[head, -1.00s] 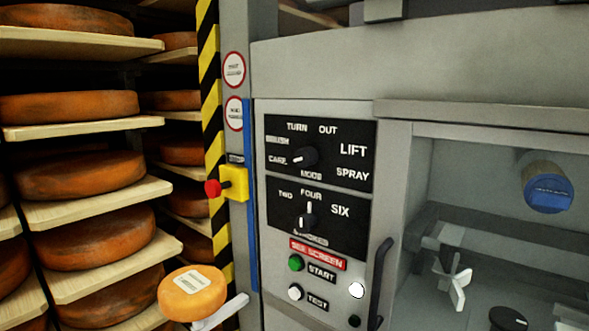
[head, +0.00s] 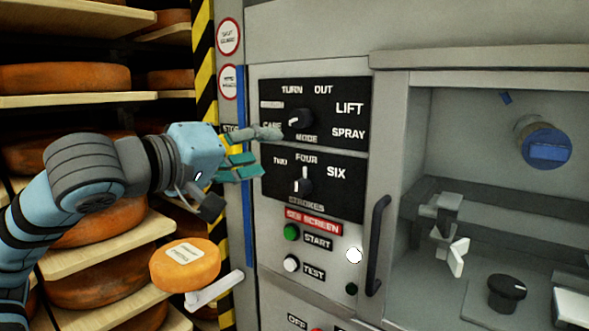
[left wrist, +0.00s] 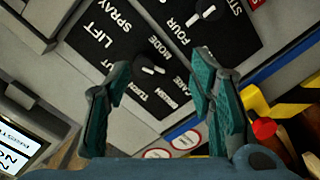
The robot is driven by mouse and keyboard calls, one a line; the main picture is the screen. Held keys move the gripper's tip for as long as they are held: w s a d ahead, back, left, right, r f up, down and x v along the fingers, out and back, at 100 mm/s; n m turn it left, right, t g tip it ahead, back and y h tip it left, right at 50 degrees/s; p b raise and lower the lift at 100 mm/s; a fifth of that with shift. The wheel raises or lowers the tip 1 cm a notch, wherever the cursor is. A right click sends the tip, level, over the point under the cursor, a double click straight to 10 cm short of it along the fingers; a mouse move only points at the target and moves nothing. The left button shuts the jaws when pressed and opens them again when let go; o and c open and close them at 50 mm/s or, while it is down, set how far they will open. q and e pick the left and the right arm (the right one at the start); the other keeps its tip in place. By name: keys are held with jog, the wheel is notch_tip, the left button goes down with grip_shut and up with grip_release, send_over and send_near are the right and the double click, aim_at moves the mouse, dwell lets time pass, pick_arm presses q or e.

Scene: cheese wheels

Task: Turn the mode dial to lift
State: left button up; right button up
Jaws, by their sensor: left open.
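The mode dial (head: 300,121) is a black knob on the upper black label plate of the grey cabinet. Its white mark points left, towards the CARE label. The LIFT label (head: 349,109) is at its upper right. My left gripper (head: 256,153) is open and empty, just left of the plate, its teal-lined fingers pointing at the panel. In the left wrist view the mode dial (left wrist: 149,66) shows between and beyond the two open fingers, apart from them. My right gripper is not in view.
The strokes dial (head: 304,184) is just below, with green start (head: 291,232) and white test (head: 291,263) buttons under it. A red stop button (left wrist: 264,128) on a yellow box is close by. A door handle (head: 378,245) stands out at right. Cheese shelves fill the left.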

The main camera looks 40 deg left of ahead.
pick_arm(q)
jog(key=n, duration=0.2)
send_near(297, 119)
jog(key=shift+t, duration=0.4)
jog(key=w+p, duration=0.8)
jog(key=p, duration=0.2)
jog(key=shift+w+f, duration=0.4)
jog(key=shift+w, duration=0.1)
jog(key=c, duration=1.1)
jog(key=shift+c, duration=0.2)
jog(key=shift+m, duration=0.3)
